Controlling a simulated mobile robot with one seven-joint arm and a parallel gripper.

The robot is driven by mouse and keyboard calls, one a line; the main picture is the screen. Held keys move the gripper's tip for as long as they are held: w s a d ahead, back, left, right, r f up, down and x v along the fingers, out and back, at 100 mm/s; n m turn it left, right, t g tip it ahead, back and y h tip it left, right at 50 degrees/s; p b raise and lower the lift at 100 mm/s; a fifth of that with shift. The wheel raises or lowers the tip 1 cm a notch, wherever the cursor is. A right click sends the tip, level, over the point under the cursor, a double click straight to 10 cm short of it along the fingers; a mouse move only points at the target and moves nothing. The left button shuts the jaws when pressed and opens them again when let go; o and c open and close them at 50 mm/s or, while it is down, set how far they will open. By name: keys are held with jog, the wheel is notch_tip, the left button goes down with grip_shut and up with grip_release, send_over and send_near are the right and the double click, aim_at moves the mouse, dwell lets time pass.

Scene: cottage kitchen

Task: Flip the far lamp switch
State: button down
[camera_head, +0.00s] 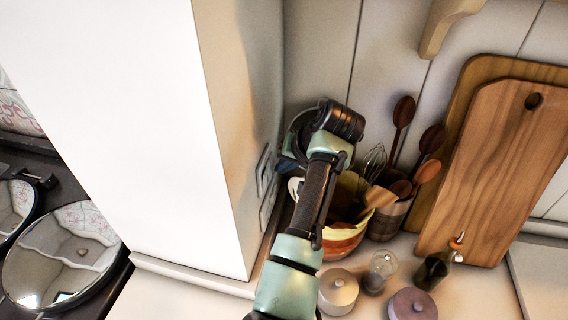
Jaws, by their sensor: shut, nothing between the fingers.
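Two pale switch plates are on the narrow side face of the white wall block, an upper one (263,167) and a lower one (269,201). Both show at a steep angle, so the position of their rockers cannot be made out. My arm reaches up from the bottom of the view, and my gripper (291,148) is at its dark far end, just right of the upper plate. The gripper is shut and holds nothing. Its fingertips are largely hidden by the wrist, and I cannot tell whether they touch a plate.
Right of my arm stand a striped bowl (343,240), a utensil pot (388,218), a dark bottle (433,271), lidded jars (338,291) and leaning cutting boards (503,165). The white wall block (130,110) bounds the left. Round mirror-like discs (62,258) lie lower left.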

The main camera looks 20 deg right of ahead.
jog(key=shift+w+a+f, duration=0.1)
jog(key=shift+w+a, duration=0.05)
jog(key=shift+a, duration=0.05)
dwell(0.3)
jog(key=shift+r+p, duration=0.8)
jog(key=shift+r, duration=0.05)
